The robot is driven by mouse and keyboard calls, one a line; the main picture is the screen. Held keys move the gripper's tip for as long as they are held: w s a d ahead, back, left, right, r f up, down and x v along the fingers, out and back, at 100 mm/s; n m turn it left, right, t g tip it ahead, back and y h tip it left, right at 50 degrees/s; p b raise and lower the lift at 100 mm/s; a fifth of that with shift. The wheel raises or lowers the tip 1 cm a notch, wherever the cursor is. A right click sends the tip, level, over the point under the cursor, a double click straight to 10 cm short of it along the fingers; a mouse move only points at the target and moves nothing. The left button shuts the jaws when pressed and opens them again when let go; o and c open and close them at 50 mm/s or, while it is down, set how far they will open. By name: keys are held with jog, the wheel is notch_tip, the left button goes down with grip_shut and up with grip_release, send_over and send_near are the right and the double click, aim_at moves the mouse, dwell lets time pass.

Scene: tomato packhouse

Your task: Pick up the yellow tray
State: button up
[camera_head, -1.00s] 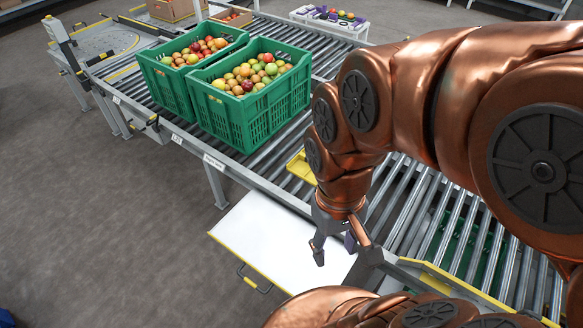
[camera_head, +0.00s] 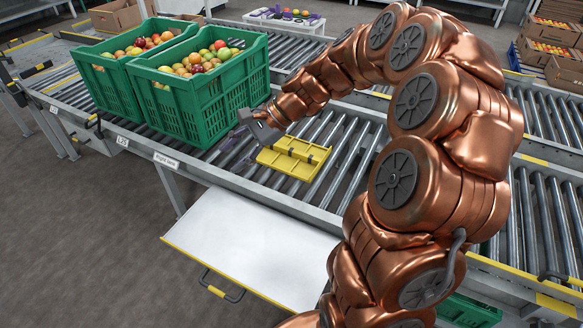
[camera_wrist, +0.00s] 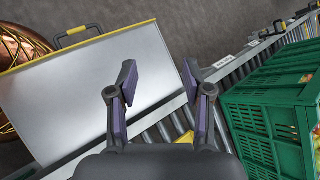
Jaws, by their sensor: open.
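The yellow tray (camera_head: 278,161) lies on the roller conveyor, right of the green crates in the head view. It is shallow, with raised edges and a raised divider. My gripper (camera_head: 236,146) is above the rollers just left of the tray, close to the nearer green crate. Its two purple-padded fingers are spread and empty in the wrist view (camera_wrist: 159,82). A small yellow piece, probably the tray's corner (camera_wrist: 185,138), shows behind the right finger there; the rest is hidden or out of frame.
Two green crates (camera_head: 191,111) of tomatoes stand on the conveyor (camera_head: 230,176) to the left; the nearer one is close to my gripper. A white panel with yellow edging (camera_head: 250,245) juts out below the conveyor's front edge. Rollers right of the tray are clear.

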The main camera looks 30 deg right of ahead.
jog(key=w+d+f+m+t+b, duration=0.2)
jog(key=w+d+f+m+b, duration=0.25)
jog(key=d+f, duration=0.2)
jog(key=m+t+h+b, duration=0.2)
jog(key=m+t+b, duration=0.5)
jog(key=m, duration=0.4)
send_near(300, 152)
jog(key=w+a, duration=0.1)
jog(key=w+a+b, duration=0.1)
jog(key=shift+w+f+g, duration=0.15)
jog(key=shift+w+g, duration=0.1)
jog(key=shift+g, duration=0.05)
jog(key=shift+h, duration=0.3)
jog(key=shift+b+x, duration=1.8)
jog(key=shift+x, duration=2)
jog(key=shift+d+f, duration=0.1)
jog(key=shift+d, duration=0.05)
grip_shut()
